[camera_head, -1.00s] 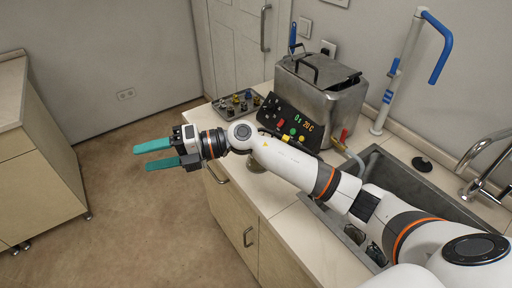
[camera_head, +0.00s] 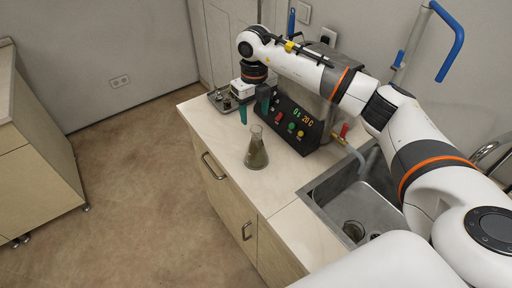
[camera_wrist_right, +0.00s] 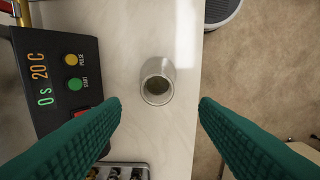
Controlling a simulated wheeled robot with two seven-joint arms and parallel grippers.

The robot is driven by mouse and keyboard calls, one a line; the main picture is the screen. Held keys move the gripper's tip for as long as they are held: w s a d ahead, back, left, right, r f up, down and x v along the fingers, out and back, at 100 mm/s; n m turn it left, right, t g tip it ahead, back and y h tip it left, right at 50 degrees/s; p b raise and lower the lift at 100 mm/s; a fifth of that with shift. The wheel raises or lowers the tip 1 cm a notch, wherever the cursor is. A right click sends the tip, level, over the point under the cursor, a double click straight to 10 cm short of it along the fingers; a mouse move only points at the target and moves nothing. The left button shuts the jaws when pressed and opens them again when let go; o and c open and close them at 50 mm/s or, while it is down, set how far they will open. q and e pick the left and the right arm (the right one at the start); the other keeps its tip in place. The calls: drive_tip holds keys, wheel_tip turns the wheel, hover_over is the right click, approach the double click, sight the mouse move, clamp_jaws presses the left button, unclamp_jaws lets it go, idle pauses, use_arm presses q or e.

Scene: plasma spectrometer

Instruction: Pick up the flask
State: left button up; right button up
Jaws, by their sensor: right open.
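The flask (camera_head: 257,156) is a clear conical glass with dark contents. It stands upright on the pale counter, left of the control panel. My right gripper (camera_head: 254,108) is open and points down, a little behind and above the flask in the head view. In the right wrist view, I look down on the flask's round mouth (camera_wrist_right: 157,90). It lies ahead of the gap between my two green fingers (camera_wrist_right: 160,103), and neither finger appears to touch it. My left gripper is not in view.
A metal bath with a black control panel (camera_head: 297,122) stands right of the flask, under my right arm. A tray of small parts (camera_head: 222,99) lies at the counter's back end. The sink (camera_head: 340,196) holds glassware (camera_head: 354,230). The counter's left edge is close to the flask.

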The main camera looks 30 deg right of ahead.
sight(255, 129)
wheel_tip(255, 129, down, 7)
drive_tip(key=p, duration=0.3)
drive_tip(key=shift+d+r, duration=0.1)
drive_tip(key=shift+r, duration=0.1)
drive_tip(key=shift+f, duration=0.35)
drive_tip(key=shift+r, duration=0.1)
clamp_jaws()
